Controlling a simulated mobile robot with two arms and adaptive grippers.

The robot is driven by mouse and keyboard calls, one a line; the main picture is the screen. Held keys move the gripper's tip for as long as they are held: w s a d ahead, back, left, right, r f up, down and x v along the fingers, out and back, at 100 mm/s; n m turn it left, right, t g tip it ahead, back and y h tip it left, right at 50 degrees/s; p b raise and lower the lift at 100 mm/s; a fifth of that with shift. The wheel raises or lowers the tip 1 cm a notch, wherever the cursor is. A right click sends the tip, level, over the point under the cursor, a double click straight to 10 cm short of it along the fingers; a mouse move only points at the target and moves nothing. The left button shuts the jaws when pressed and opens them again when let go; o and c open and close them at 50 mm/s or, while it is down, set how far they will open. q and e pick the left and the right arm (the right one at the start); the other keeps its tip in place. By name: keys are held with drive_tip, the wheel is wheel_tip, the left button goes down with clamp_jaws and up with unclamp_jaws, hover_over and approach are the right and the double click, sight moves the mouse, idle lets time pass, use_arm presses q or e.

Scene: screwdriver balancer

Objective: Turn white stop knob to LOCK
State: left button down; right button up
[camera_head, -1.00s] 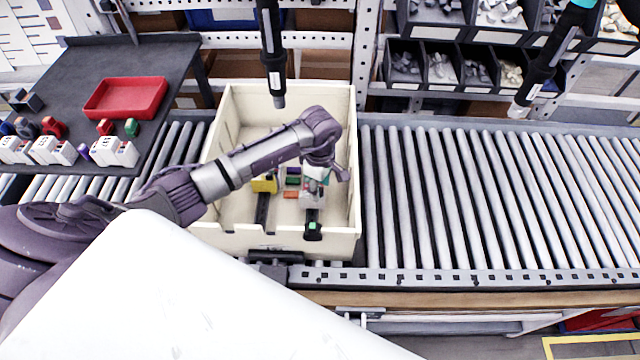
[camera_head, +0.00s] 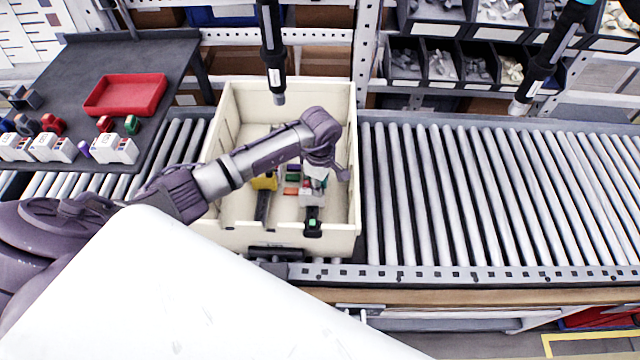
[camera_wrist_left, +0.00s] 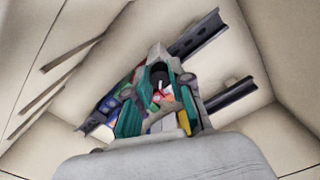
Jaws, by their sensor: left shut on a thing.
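My left gripper (camera_head: 318,176) reaches down into the cream bin (camera_head: 232,240), over a small grey-white device (camera_head: 308,201) between dark rails. In the left wrist view the gripper (camera_wrist_left: 160,92) has its teal-edged fingers on both sides of a dark round part with a white mark on the grey device (camera_wrist_left: 157,52). It is shut on a part there, which I take to be the stop knob; the fingers and wrist hide most of it. I cannot read a LOCK mark or tell the knob's angle. My right gripper is out of view.
The bin stands on a roller conveyor (camera_head: 480,190) with free rollers to its right. A yellow block (camera_head: 264,182) and small coloured parts lie in the bin. Two dark hanging tools (camera_head: 272,50) are above. A red tray (camera_head: 125,95) sits on the dark side table at left.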

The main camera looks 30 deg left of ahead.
use_arm(q)
drive_tip(key=shift+w+f+n+b, duration=0.1)
drive_tip(key=shift+n+b, duration=1)
drive_tip(key=shift+n, duration=0.3)
drive_tip(key=n+b, duration=0.2)
drive_tip(key=n, duration=0.3)
drive_tip(key=n+b, duration=0.2)
drive_tip(key=n, duration=0.3)
drive_tip(key=shift+a, duration=0.1)
drive_tip(key=n+b, duration=0.1)
drive_tip(key=n, duration=0.3)
drive_tip(key=shift+n, duration=0.4)
drive_tip(key=c, duration=1)
unclamp_jaws()
drive_tip(key=shift+r, duration=0.2)
